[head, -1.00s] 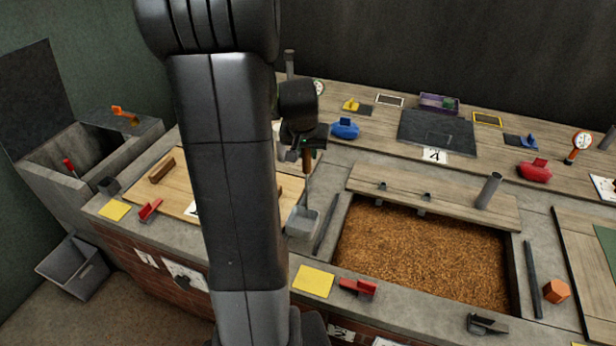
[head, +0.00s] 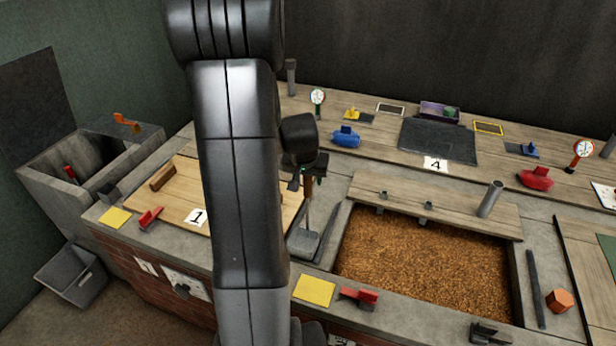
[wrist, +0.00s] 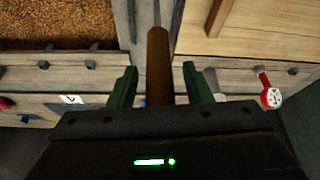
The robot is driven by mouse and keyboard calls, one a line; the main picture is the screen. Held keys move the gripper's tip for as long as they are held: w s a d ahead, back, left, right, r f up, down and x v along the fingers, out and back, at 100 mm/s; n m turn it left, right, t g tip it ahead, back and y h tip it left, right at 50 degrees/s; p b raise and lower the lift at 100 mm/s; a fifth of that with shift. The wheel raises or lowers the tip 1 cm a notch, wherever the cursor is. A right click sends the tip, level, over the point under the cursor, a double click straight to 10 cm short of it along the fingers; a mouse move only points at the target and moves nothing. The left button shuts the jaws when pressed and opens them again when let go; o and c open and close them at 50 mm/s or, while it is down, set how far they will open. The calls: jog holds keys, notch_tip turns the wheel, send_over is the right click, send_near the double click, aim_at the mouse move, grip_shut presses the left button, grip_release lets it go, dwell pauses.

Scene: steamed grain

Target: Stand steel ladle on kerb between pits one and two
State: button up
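The steel ladle (head: 303,243) has a grey square bowl and a brown handle. It stands about upright on the kerb strip between the lidded pit marked 1 (head: 178,207) and the open pit (head: 430,252) of brown grain; its bowl looks to be resting on the kerb. My gripper (head: 307,178) is at the handle's top. In the wrist view the green fingers of my gripper (wrist: 160,84) are apart on either side of the brown handle (wrist: 158,60), with a gap on both sides. The bowl is out of the wrist view.
A dark bar (head: 333,232) lies on the kerb close right of the ladle. A yellow square (head: 314,290) and a red-handled latch (head: 358,297) are on the front edge. A raised wooden lid (head: 430,205) stands behind the grain. My arm hides part of pit 1's lid.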

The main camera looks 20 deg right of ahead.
jog(key=shift+r, duration=0.15)
jog(key=shift+r, duration=0.25)
jog(key=v, duration=1.1)
jog(key=shift+r, duration=0.25)
jog(key=shift+s, duration=0.15)
dwell(0.9)
